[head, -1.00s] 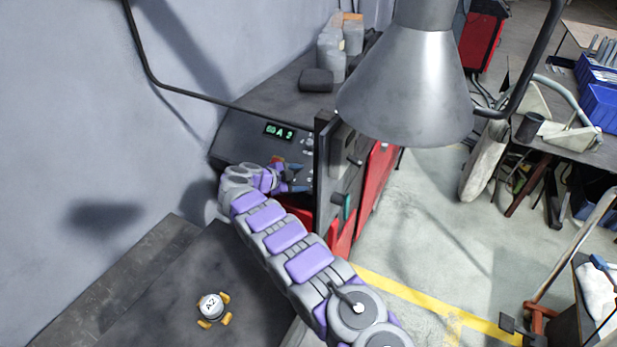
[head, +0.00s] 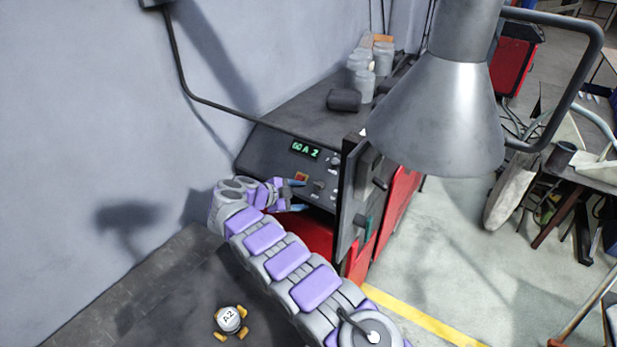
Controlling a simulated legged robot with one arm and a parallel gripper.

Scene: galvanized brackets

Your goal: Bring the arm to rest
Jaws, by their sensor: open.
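My arm, grey with purple pads, reaches from the bottom right toward the red and black machine (head: 264,150) in the head view. My gripper (head: 297,195) is at its far end, in front of the machine's control panel. Its two blue-tipped fingers are apart, with nothing visible between them. The fingers point right, just below a red button (head: 301,177) and beside a dark knob (head: 319,185). Whether a fingertip touches the panel cannot be told. A green display (head: 305,150) is lit above the button.
An open dark door (head: 352,205) stands right of my gripper. A grey hood (head: 435,115) hangs over the machine's right side. A round part marked A2 (head: 228,319) lies on the dark bench (head: 150,290). The wall is close at left.

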